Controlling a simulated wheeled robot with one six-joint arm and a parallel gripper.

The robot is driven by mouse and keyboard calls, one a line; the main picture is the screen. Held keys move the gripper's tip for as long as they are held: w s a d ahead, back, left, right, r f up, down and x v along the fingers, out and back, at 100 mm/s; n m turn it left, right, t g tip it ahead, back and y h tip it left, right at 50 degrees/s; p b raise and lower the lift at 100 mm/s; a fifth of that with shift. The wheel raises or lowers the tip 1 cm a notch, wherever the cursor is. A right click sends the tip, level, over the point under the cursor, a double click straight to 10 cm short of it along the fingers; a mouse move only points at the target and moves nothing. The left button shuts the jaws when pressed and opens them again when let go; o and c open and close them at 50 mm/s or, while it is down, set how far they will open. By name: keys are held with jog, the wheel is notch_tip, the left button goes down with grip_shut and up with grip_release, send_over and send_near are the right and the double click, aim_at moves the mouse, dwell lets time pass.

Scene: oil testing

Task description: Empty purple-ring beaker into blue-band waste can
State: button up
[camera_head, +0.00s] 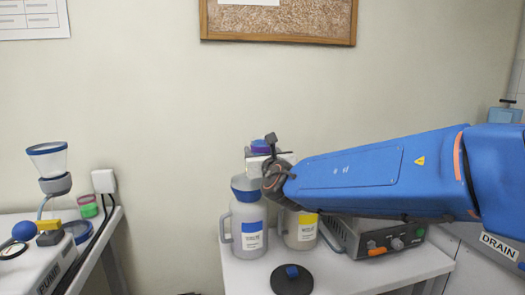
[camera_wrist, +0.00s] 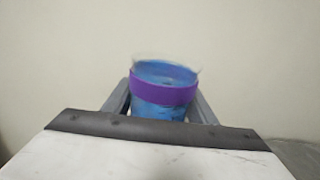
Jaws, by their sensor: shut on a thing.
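The beaker with the purple ring (camera_wrist: 163,92) is between the two grey fingers of my gripper (camera_wrist: 160,108), with blue showing in and below the ring. My gripper is shut on it. In the head view the purple ring (camera_head: 261,146) shows just above my gripper (camera_head: 262,158), and the rest of the beaker is mostly hidden. The waste can with the blue band (camera_head: 249,222) stands on the right-hand table, below and slightly left of my gripper. A blue funnel-like piece (camera_head: 244,188) sits on its mouth. The beaker looks roughly upright, above and apart from the can.
A similar can with a yellow label (camera_head: 301,231) stands right beside the blue one, partly behind my arm. A black lid with a blue knob (camera_head: 292,280) lies in front. A grey instrument (camera_head: 375,238) stands at right. A pump table (camera_head: 32,268) is at left, across a gap.

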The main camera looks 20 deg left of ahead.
jog(key=shift+w+d+r+n, duration=0.1)
jog(key=shift+r+n, duration=0.1)
jog(key=shift+n, duration=2.75)
jog(key=shift+d+r+n, duration=0.1)
jog(key=shift+r+n, duration=0.05)
jog(key=shift+n, duration=2.85)
jog(key=shift+w+d+r+n, duration=0.1)
jog(key=shift+r+n, duration=0.1)
jog(key=shift+n, duration=2.75)
jog(key=shift+s+a+r+n, duration=0.2)
jog(key=shift+a+r+n, duration=0.15)
jog(key=shift+n, duration=0.6)
jog(key=shift+s+a+r+n, duration=0.2)
jog(key=shift+a+r+n, duration=0.1)
jog(key=shift+n, duration=0.65)
notch_tip(320, 180, up, 7)
jog(key=m, duration=2.2)
jog(key=shift+f, duration=0.2)
